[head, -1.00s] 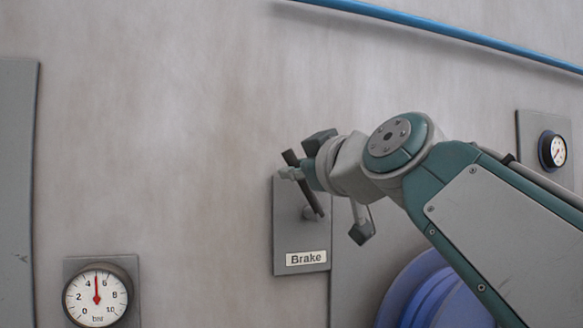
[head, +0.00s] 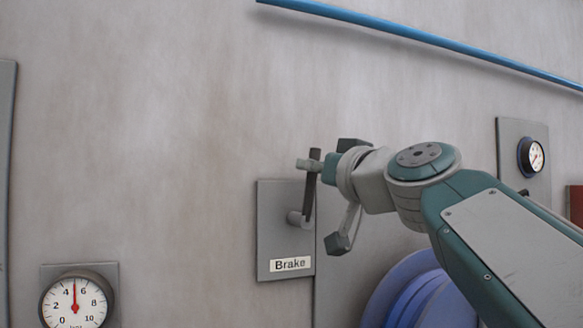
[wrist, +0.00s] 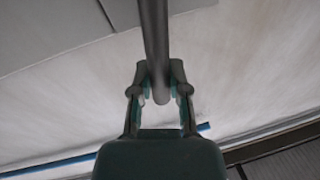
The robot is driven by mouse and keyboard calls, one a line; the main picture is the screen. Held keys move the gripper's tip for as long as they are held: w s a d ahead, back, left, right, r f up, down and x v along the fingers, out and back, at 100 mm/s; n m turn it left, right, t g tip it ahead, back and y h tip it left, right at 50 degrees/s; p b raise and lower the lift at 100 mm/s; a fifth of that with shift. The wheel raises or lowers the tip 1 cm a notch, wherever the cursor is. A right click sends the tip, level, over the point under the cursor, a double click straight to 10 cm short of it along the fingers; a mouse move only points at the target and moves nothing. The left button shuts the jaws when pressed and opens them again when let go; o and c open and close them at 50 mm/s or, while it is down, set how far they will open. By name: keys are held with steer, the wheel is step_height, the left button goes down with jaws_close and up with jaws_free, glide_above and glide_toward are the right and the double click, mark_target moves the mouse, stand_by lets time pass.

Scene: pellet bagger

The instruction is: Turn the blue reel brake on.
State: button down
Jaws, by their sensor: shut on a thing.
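The brake's dark lever (head: 311,188) stands on a grey plate (head: 272,230) labelled "Brake" (head: 290,265). It points nearly straight up from a round pivot (head: 295,217) in the head view. My gripper (head: 310,165) is shut on the upper end of the lever. In the wrist view the lever (wrist: 154,40) runs between the fingertips of my gripper (wrist: 160,92). The blue reel (head: 418,296) is at the lower right of the plate, partly hidden behind my arm.
A pressure gauge (head: 76,302) is at the lower left, and a smaller gauge (head: 533,156) is at the right. A blue pipe (head: 420,38) crosses the upper wall. A red item (head: 576,206) shows at the right edge.

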steer(key=shift+w+d+f+m+t+h, duration=0.2)
steer(key=shift+d+m, duration=0.25)
steer(key=shift+m, duration=0.4)
steer(key=shift+w+d+f+m+t+h, duration=0.1)
steer(key=shift+d+f+m+t+h, duration=0.1)
steer(key=shift+d+m, duration=0.45)
steer(key=shift+w+d+f+m+t+h, duration=0.1)
steer(key=shift+d+m+t, duration=0.15)
steer(key=shift+m, duration=0.75)
steer(key=shift+f, duration=0.1)
steer(key=c, duration=0.6)
jaws_free()
steer(key=shift+w, duration=0.1)
steer(key=shift+d, duration=0.1)
steer(key=v, duration=1.2)
